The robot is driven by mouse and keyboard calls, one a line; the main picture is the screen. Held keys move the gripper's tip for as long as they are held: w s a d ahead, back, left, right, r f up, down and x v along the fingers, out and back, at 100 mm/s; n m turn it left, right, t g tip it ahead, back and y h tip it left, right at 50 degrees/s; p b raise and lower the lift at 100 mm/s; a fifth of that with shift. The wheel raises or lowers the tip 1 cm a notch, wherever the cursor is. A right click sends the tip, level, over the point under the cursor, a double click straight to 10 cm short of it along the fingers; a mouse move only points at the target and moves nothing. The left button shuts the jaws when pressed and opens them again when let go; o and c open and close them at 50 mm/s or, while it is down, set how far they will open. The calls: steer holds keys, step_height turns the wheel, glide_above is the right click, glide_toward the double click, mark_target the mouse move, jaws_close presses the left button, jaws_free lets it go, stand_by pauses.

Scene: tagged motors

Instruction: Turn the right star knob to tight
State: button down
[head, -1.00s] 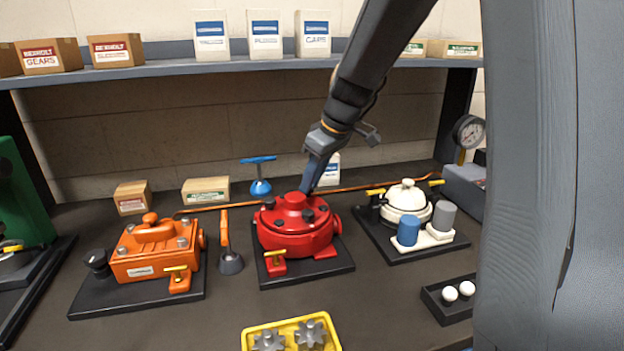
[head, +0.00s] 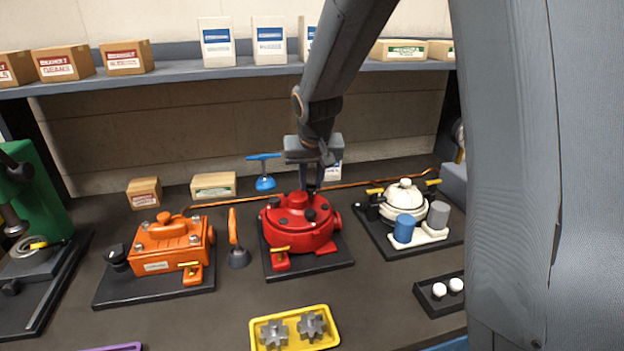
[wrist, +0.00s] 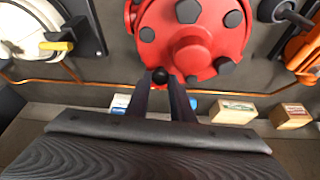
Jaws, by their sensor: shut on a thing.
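A red round motor (head: 285,240) stands on a dark base plate in the middle of the bench. Several dark knobs sit around its lid; one (head: 310,214) is at its right front, and others (wrist: 233,19) show in the wrist view. My gripper (head: 314,188) reaches down to the back right of the red motor. In the wrist view my gripper (wrist: 161,75) has its fingers on both sides of a small dark knob (wrist: 159,75) at the motor's rear edge and is shut on it. My fingers hide part of this knob, and its turn position cannot be read.
An orange motor (head: 165,250) stands to the left and a white-domed motor (head: 404,200) to the right. A blue T-handled tool (head: 264,182) stands behind. A yellow tray (head: 262,340) with gears lies in front. A shelf (head: 190,79) with boxes crosses the back.

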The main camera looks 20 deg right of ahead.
steer(key=m+b, duration=0.1)
steer(key=b, duration=0.1)
steer(key=m+h+b, duration=0.1)
steer(key=m+b, duration=0.1)
steer(key=m+h+b, duration=0.1)
steer(key=m+b, duration=0.1)
steer(key=shift+w+a+g, duration=0.3)
steer(key=m+b, duration=0.2)
steer(key=m+g+h+b, duration=0.1)
steer(key=m+b, duration=0.1)
steer(key=m, duration=0.1)
steer(key=shift+w+a+r+m, duration=0.1)
steer(key=shift+w+a+m, duration=0.05)
steer(key=shift+m, duration=0.15)
steer(key=m+g+h+b, duration=0.1)
steer(key=m+g, duration=0.1)
steer(key=m, duration=0.2)
steer(key=shift+w, duration=0.15)
steer(key=m+g, duration=0.1)
steer(key=m, duration=0.1)
steer(key=m+g, duration=0.1)
steer(key=m, duration=0.2)
steer(key=shift+w+r+m+p, duration=0.1)
steer(key=shift+w+m+p, duration=0.1)
steer(key=shift+m+p, duration=0.15)
steer(key=c, duration=1.8)
jaws_free()
steer(key=shift+c, duration=0.2)
